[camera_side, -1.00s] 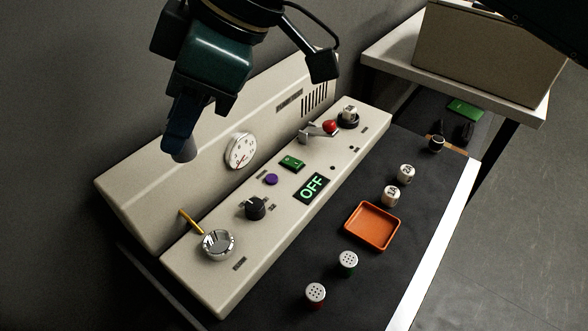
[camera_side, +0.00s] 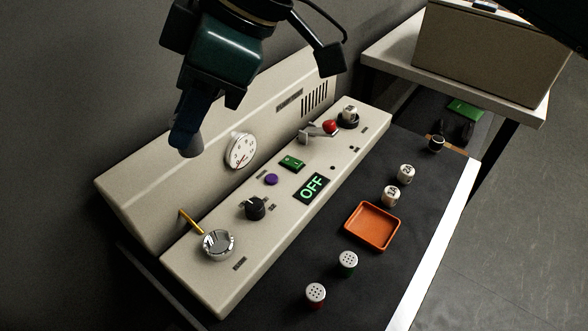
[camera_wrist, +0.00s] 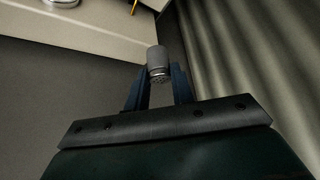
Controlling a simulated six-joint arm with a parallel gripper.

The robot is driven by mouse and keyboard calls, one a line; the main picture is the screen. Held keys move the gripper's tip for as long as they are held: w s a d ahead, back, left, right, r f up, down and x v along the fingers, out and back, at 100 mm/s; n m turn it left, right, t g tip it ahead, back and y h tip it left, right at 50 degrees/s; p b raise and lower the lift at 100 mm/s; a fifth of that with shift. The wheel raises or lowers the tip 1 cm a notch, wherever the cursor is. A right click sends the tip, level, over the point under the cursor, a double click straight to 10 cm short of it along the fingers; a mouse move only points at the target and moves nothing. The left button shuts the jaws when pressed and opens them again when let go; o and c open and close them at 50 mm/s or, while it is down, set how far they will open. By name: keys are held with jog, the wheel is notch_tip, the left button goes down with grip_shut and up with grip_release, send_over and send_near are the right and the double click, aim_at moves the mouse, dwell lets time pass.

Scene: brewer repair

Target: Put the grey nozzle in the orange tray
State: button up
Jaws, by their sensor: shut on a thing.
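The grey nozzle (camera_wrist: 157,60) is between the two blue fingers of my gripper (camera_wrist: 159,85) in the wrist view. The orange tray (camera_side: 372,243) lies empty on the dark mat, to the right of and below my gripper in the picture.
The cream brewer panel (camera_side: 225,285) carries a gauge (camera_side: 240,151), a black knob (camera_side: 255,208), a metal cup (camera_side: 217,245), a lever with a red ball (camera_side: 330,127) and an OFF display (camera_side: 312,187). White-topped jars (camera_side: 347,262) and white numbered pieces (camera_side: 391,195) stand around the tray.

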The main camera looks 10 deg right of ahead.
jog(key=w+d+f, duration=0.1)
jog(key=d+f, duration=0.1)
jog(key=d, duration=1)
jog(key=w+d+f, duration=0.1)
jog(key=d, duration=1.2)
jog(key=shift+f, duration=0.4)
jog(key=shift+d+f, duration=0.1)
notch_tip(320, 180, down, 20)
jog(key=shift+r, duration=0.15)
jog(key=o, duration=1)
jog(key=shift+f, duration=0.2)
jog(key=shift+r, duration=0.15)
